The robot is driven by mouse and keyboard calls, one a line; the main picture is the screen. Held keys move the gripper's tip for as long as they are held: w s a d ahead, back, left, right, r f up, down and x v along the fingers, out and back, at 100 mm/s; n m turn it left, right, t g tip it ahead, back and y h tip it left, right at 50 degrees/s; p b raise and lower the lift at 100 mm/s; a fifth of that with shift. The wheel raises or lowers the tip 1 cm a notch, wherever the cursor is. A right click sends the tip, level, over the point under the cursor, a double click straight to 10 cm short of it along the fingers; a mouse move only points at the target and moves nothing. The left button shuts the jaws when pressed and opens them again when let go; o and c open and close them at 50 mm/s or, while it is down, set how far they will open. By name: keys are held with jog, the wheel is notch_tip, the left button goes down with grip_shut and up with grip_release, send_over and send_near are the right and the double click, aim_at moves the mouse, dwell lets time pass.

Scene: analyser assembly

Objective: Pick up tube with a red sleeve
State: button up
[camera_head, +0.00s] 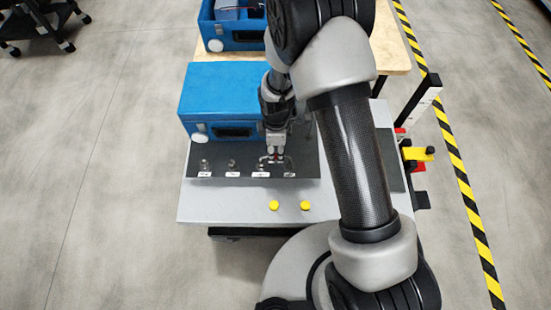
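My gripper (276,161) points down over the right part of a dark mat on the grey bench top. Its fingers look spread apart, with small dark curved shapes on either side. A small reddish spot (275,151) shows at the gripper; I cannot tell whether it is the tube's red sleeve or part of the gripper. Small metallic fittings stand on the mat behind white labels, one at the left (204,164) and one right of it (232,164). No tube can be made out clearly; the gripper and arm hide part of the mat.
A blue box (222,88) stands behind the mat, close to the gripper. Another blue case (228,38) sits on a wooden table behind. Two yellow buttons (273,205) (305,205) are at the bench's front. A yellow-and-black fixture (418,154) is at the right edge.

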notch_tip(320, 180, down, 6)
jog(key=shift+s+a+r+b, duration=0.1)
jog(key=shift+b, duration=1.05)
jog(key=shift+c, duration=0.5)
grip_shut()
